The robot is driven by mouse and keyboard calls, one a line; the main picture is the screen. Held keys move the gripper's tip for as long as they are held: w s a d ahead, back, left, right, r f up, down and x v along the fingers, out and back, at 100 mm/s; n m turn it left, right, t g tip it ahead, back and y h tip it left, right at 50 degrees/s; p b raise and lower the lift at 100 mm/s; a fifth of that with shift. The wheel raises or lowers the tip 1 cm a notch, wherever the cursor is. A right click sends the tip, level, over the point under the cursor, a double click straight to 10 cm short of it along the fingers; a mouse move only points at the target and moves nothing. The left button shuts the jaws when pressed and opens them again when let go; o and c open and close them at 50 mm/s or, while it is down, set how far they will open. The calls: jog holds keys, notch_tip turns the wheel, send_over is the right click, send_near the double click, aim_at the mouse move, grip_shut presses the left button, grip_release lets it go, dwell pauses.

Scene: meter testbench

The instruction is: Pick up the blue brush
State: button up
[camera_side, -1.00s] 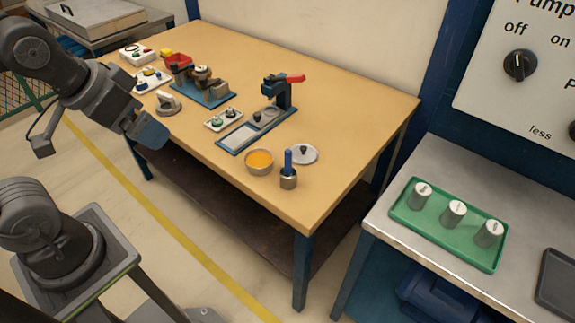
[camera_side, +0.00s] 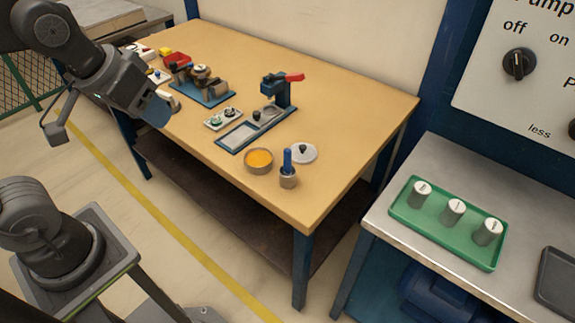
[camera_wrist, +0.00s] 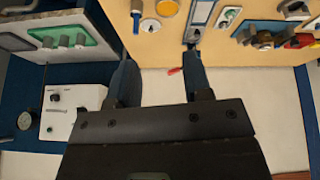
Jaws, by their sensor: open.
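The brush handle (camera_wrist: 136,14) also shows small at the top of the wrist view. My gripper (camera_side: 158,110) is high at the left in the side view, well away from the brush. In the wrist view my gripper (camera_wrist: 161,56) has its two fingers wide apart with nothing between them.
A blue press with a red lever (camera_side: 278,90) stands farther back. A green tray (camera_side: 447,235) with metal cylinders sits on the right bench. The wooden bench's right side is clear.

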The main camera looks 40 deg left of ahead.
jog(key=w+d+n+g, duration=0.25)
jog(key=w+n, duration=0.45)
jog(key=w, duration=0.4)
jog(key=n+g, duration=0.3)
jog(key=n, duration=0.6)
send_over(288, 159)
jog(key=a, duration=0.1)
notch_tip(288, 159, down, 10)
jog(key=f, duration=0.9)
jog(key=shift+w+d, duration=0.1)
jog(key=shift+w, duration=0.15)
jog(key=shift+w+f, duration=0.15)
jog(key=shift+f, duration=2.55)
jog(key=shift+c, duration=0.4)
grip_shut()
